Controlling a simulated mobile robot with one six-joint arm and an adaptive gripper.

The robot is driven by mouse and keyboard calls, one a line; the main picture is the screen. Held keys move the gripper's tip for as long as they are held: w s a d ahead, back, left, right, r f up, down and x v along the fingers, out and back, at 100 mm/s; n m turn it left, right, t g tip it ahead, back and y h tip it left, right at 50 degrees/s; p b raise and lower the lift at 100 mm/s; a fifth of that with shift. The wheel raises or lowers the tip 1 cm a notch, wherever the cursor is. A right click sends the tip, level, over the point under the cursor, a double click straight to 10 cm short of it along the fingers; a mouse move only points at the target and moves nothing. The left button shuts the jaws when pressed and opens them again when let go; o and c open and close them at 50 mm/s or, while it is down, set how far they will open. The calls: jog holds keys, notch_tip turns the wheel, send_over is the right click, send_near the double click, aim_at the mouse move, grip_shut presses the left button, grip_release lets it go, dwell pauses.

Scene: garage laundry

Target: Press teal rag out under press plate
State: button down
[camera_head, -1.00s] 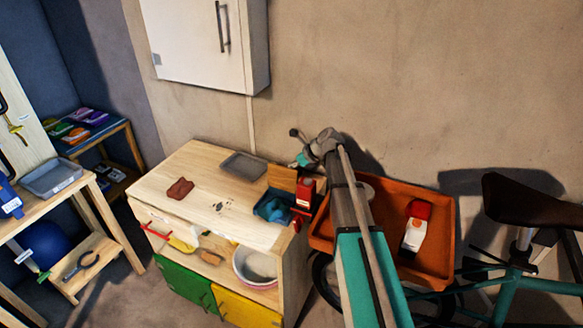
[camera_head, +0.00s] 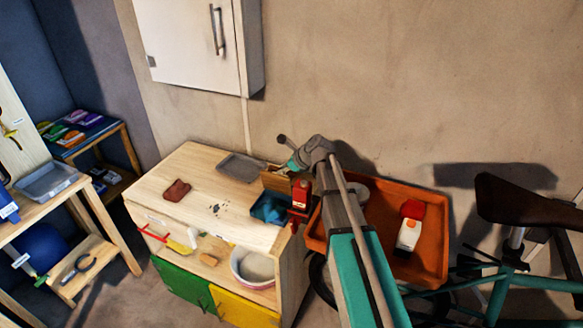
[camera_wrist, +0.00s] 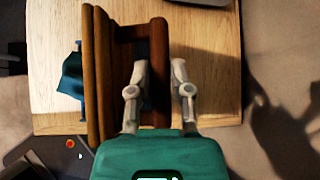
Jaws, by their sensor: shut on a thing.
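The teal rag (camera_head: 268,209) lies bunched in a blue-looking tray at the right end of the wooden cabinet top. A strip of it shows at the left in the wrist view (camera_wrist: 73,76). The brown wooden press plate (camera_head: 274,179) stands raised behind the rag, apart from it. In the wrist view the plate (camera_wrist: 99,70) appears edge-on, with a brown bar (camera_wrist: 160,65) beside it. My gripper (camera_wrist: 160,72) is shut on that bar, one grey finger on each side. In the head view my gripper (camera_head: 287,168) is small and partly hidden behind the plate.
A red bottle-like object (camera_head: 300,195) stands right of the rag, close to my arm. A grey tray (camera_head: 242,167) and a dark red cloth (camera_head: 177,190) lie on the cabinet top (camera_head: 190,160). An orange crate (camera_head: 430,275) stands to the right.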

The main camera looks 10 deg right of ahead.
jog(key=shift+s+a+r, duration=0.1)
jog(key=shift+s+a, duration=0.35)
jog(key=shift+s, duration=0.45)
jog(key=c, duration=0.6)
grip_release()
jog(key=shift+o, duration=0.2)
jog(key=shift+r, duration=0.1)
jog(key=shift+d+r+p, duration=0.1)
jog(key=shift+r+p, duration=0.05)
jog(key=shift+p, duration=0.2)
jog(key=s+d+r+p, duration=0.6)
jog(key=s+r+p, duration=0.3)
jog(key=s, duration=0.2)
dwell(1.2)
